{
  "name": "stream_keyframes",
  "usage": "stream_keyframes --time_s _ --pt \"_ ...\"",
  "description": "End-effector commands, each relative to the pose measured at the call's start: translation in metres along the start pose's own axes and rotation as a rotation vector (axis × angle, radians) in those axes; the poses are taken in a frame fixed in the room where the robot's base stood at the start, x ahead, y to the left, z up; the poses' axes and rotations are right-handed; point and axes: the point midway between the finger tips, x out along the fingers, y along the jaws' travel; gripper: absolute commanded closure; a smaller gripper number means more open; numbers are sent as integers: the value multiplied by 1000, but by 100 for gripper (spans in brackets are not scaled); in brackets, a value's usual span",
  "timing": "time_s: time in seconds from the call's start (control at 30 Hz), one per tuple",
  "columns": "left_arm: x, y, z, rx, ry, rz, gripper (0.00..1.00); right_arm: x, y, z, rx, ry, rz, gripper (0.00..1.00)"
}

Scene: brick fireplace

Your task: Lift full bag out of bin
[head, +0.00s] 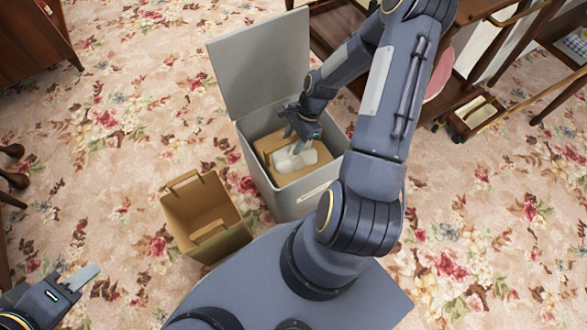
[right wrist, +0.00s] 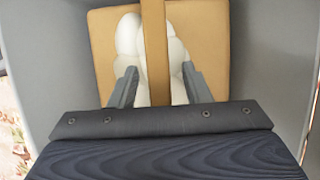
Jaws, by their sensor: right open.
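The grey bin (head: 262,172) stands on the carpet with its lid (head: 262,65) raised. The full brown bag (head: 267,146) sits inside it, with white lumpy contents (head: 293,161) on top. In the right wrist view the bag (right wrist: 105,50) fills the bin, and its handle strap (right wrist: 154,50) runs between my fingers. My right gripper (head: 295,142) reaches down into the bin over the bag. It is open, one finger on each side of the strap, as the right wrist view shows (right wrist: 159,72). My left gripper (head: 80,279) is low at the left, away from the bin; its opening is unclear.
An open, empty brown bag (head: 207,218) with handles stands on the carpet (head: 120,130) left of the bin. Wooden furniture (head: 325,35) is close behind and right of the bin. A small wooden box (head: 475,113) is further right.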

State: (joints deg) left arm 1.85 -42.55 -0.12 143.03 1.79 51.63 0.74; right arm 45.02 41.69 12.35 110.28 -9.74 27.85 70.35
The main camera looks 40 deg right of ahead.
Motion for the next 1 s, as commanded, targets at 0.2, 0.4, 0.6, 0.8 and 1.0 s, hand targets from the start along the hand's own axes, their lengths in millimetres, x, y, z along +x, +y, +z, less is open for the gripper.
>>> stream_keyframes --time_s 0.2,0.4,0.6,0.8,1.0 --pt "0 0 0 0 0 0 64 0 0 0 -1 0 0 56" --pt "0 0 0 0 0 0 64 0 0 0 -1 0 0 75" --pt "0 0 0 0 0 0 64 0 0 0 -1 0 0 100" --pt "0 0 0 0 0 0 64 0 0 0 -1 0 0 100" --pt "0 0 0 0 0 0 64 0 0 0 -1 0 0 100"
